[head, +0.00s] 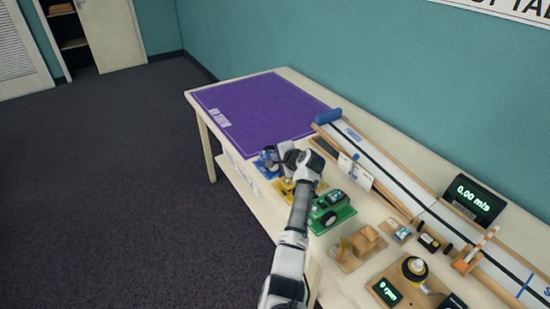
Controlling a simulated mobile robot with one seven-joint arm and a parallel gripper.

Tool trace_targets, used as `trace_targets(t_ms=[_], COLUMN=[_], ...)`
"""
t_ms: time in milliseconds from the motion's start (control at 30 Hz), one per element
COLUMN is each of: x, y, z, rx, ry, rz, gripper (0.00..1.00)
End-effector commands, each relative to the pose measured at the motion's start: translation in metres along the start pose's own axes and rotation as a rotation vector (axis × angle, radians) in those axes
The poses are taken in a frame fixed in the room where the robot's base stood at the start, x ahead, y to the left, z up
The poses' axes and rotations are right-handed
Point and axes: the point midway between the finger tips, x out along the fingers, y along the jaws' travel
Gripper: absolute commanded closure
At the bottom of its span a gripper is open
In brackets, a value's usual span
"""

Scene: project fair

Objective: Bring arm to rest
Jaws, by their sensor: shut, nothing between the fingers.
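My arm reaches up from the bottom middle of the head view and ends over the front edge of the table (350,236). My gripper (284,150) is at the far end of the arm, above the small blue, yellow and green stands. It is shut with nothing in it. Its fingertips are small and partly hidden by the wrist. I cannot tell how far it hovers above the blue stand (264,170).
A purple mat (262,105) lies bare on the table's far left. A long track (405,195) runs along the wall with a speed display (473,203). Open floor (110,190) lies left.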

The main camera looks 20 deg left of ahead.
Motion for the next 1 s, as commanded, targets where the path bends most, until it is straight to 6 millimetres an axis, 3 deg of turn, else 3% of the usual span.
trace_targets(t_ms=[667, 767, 833, 1000], x=[-0.003, -0.006, -0.013, -0.053], y=[-0.004, -0.024, -0.053, -0.154], z=[-0.001, 0.002, 0.009, 0.060], rx=[-0.001, -0.083, -0.201, -0.576], ry=[0.000, 0.048, 0.117, 0.337], rz=[-0.001, -0.036, -0.092, -0.310], gripper=[1.00, 1.00, 1.00, 1.00])
